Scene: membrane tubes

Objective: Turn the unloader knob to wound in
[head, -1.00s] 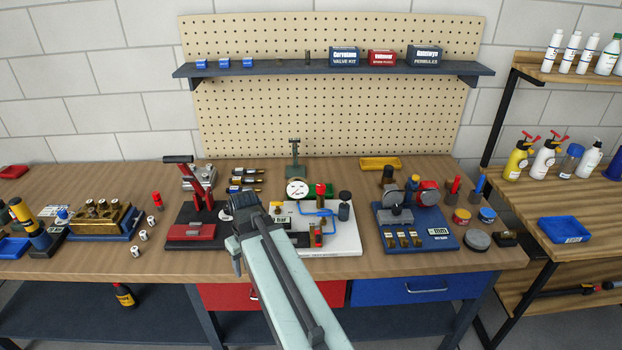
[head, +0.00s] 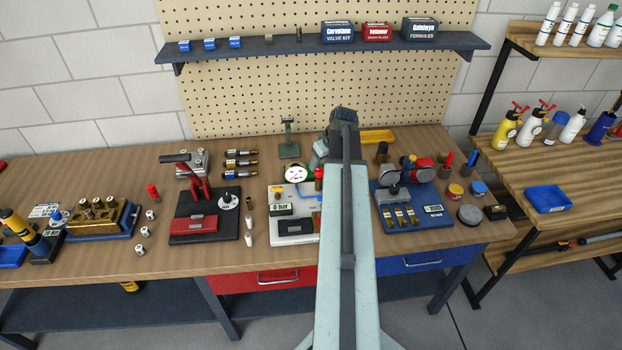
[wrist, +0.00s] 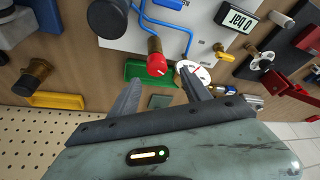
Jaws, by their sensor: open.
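A red knob on a brass stem (wrist: 157,65), which I take for the unloader knob, stands on the white board (wrist: 120,25) in the wrist view. Only a sliver of the red knob (head: 319,174) shows in the head view, beside my arm. My gripper (wrist: 160,88) is open and empty. Its fingers point toward the board, one on each side of the knob in the picture, apart from it. The round gauge (wrist: 193,71) shows behind the right finger and also in the head view (head: 298,173). In the head view my arm hides the board's right part.
A black round knob (wrist: 108,18) and blue tubing stand on the board. A green tray (wrist: 150,73) lies by the knob. A yellow tray (head: 377,136) lies at the back. A blue-based device (head: 425,215) is close right, and a red lever press (head: 195,222) is left.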

